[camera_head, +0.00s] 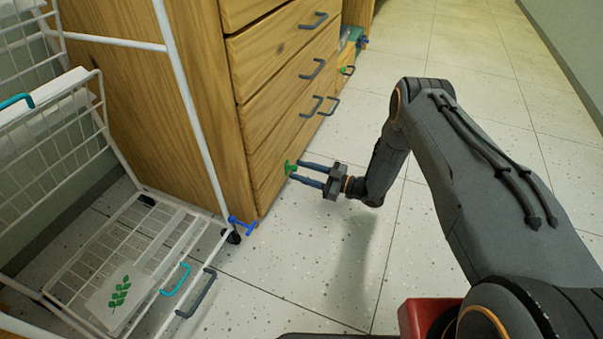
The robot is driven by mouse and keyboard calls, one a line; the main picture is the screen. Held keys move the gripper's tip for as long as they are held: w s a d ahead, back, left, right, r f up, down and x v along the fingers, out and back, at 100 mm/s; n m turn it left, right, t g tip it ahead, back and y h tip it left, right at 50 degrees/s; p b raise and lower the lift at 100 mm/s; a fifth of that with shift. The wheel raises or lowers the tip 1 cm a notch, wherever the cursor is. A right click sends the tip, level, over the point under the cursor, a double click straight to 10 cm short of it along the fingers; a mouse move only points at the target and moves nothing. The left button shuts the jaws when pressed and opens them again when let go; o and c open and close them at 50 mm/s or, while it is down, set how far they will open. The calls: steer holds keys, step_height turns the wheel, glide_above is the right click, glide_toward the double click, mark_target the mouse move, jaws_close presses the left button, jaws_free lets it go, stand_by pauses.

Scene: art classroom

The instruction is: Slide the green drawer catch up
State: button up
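The green drawer catch (290,167) is a small piece on the front of the lowest part of the wooden drawer cabinet (180,90), near its left edge. My gripper (295,170) reaches in from the right, low above the floor. Its two blue-grey fingers are spread apart with a clear gap between them. The fingertips are right at the catch, one above and one below it in the picture. I cannot tell whether either finger touches it.
Grey handles (312,67) stick out from the drawer fronts. A white wire rack (100,110) stands left of the cabinet, with a blue clip (242,224) near its foot. Small colourful items (350,50) stand beyond the cabinet. The tiled floor (480,80) to the right is clear.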

steer(key=shift+a, duration=0.15)
jaws_close()
steer(key=shift+r, duration=0.1)
steer(key=shift+r+p, duration=1.25)
steer(key=shift+r, duration=0.55)
steer(key=shift+w, duration=0.1)
jaws_free()
